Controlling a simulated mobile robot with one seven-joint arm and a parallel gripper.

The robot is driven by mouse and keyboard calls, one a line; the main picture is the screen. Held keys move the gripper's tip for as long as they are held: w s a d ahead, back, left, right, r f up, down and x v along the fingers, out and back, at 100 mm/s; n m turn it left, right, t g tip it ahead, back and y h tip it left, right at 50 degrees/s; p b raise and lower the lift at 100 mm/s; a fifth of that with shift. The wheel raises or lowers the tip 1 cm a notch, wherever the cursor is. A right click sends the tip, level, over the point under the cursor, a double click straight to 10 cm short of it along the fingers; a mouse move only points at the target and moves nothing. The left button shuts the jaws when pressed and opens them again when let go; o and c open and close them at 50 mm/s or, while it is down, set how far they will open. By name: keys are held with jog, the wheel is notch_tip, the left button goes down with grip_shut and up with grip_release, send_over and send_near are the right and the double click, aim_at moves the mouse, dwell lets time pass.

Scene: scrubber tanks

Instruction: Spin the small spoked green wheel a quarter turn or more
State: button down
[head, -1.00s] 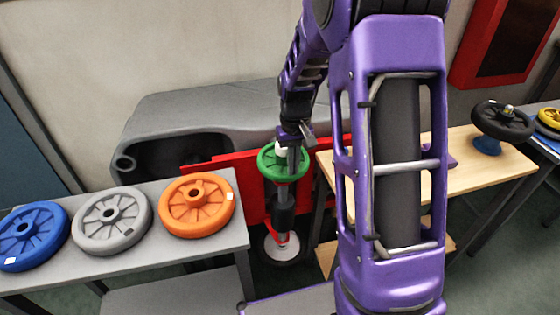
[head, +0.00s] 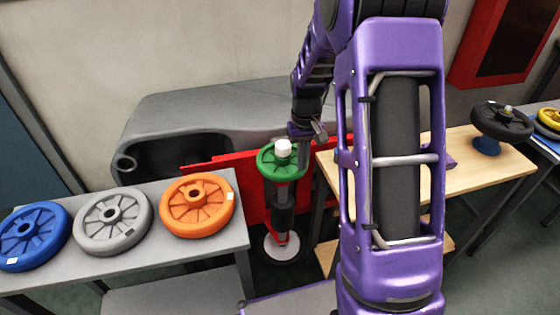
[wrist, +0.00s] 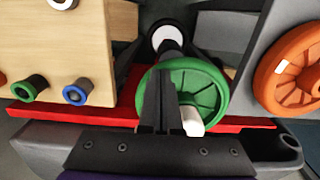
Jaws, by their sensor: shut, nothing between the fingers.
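The green spoked wheel (head: 270,162) lies flat on top of an upright dark post in the head view. A white knob (head: 283,147) stands up from it. My gripper (head: 304,158) points down at the wheel's right edge, shut and empty. In the wrist view the shut fingers of my gripper (wrist: 161,78) overlap the left part of the green wheel (wrist: 205,82), hiding some of its rim and spokes. The white knob (wrist: 192,122) shows to the right of the fingers, apart from them. I cannot tell whether the fingers touch the rim.
An orange wheel (head: 178,212), a grey wheel (head: 88,232) and a blue wheel (head: 45,246) lie on a grey table at left. A wooden table (head: 465,172) at right bears a black wheel (head: 505,126). A red panel (head: 225,172) stands behind the post.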

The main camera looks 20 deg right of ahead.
notch_tip(320, 180, up, 7)
jog(key=p, duration=0.5)
dwell(0.7)
send_near(272, 173)
jog(key=shift+f+b, duration=2.65)
jog(key=shift+f, duration=0.25)
jog(key=shift+f, duration=0.65)
jog(key=shift+d, duration=0.1)
